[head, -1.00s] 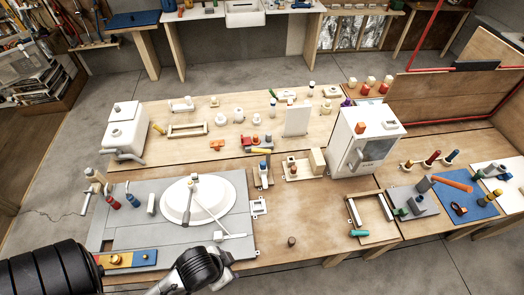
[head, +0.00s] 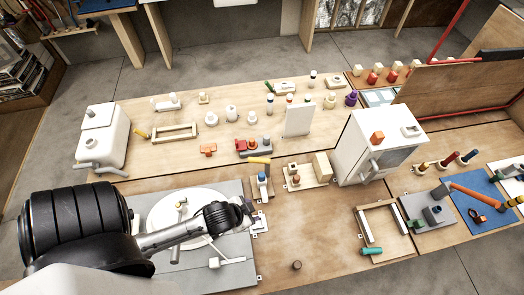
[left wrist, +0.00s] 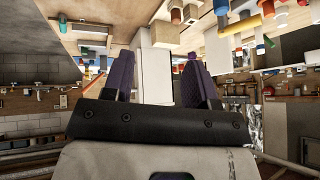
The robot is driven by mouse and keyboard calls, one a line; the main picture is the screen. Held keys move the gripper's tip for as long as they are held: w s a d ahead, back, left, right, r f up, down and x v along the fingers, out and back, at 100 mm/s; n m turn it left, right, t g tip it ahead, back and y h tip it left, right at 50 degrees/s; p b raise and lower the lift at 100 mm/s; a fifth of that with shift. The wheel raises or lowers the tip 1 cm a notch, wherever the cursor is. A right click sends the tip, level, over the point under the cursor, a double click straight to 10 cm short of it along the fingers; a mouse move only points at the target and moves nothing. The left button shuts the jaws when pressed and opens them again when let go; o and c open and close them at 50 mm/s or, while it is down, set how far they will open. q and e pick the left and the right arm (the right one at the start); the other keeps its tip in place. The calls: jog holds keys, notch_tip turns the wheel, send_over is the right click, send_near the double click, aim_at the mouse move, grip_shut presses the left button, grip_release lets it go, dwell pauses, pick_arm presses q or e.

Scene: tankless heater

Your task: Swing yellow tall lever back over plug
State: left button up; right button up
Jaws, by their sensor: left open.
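The yellow tall lever (head: 260,160) lies roughly level atop a small stand with a blue upright part (head: 262,185), near the middle of the bench. I cannot pick out the plug with certainty. My left gripper (head: 252,217) is just in front of and below this stand, over the right edge of the grey board. In the left wrist view its two purple fingers (left wrist: 157,75) are apart with nothing held between them. The gripper appears apart from the lever. My right gripper is not in view.
A white round dish (head: 160,208) on the grey board (head: 205,280) is partly hidden by my left arm. A wooden block fixture (head: 322,168) stands right of the lever, and a red-and-grey fixture (head: 254,147) behind it. Bare bench (head: 310,225) lies to the front right.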

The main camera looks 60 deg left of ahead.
pick_arm(q)
jog(key=w+a+f+m+t+b, duration=0.1)
jog(key=w+a+f+t+b, duration=0.4)
jog(key=a+f, duration=0.45)
jog(key=m+t+h+b, duration=0.2)
jog(key=m+h+b, duration=0.7)
jog(key=h+b, duration=0.4)
send_near(254, 160)
jog(key=shift+y, duration=0.5)
jog(key=x, duration=0.8)
jog(key=shift+w+f, duration=0.25)
jog(key=shift+x, duration=0.85)
grip_shut()
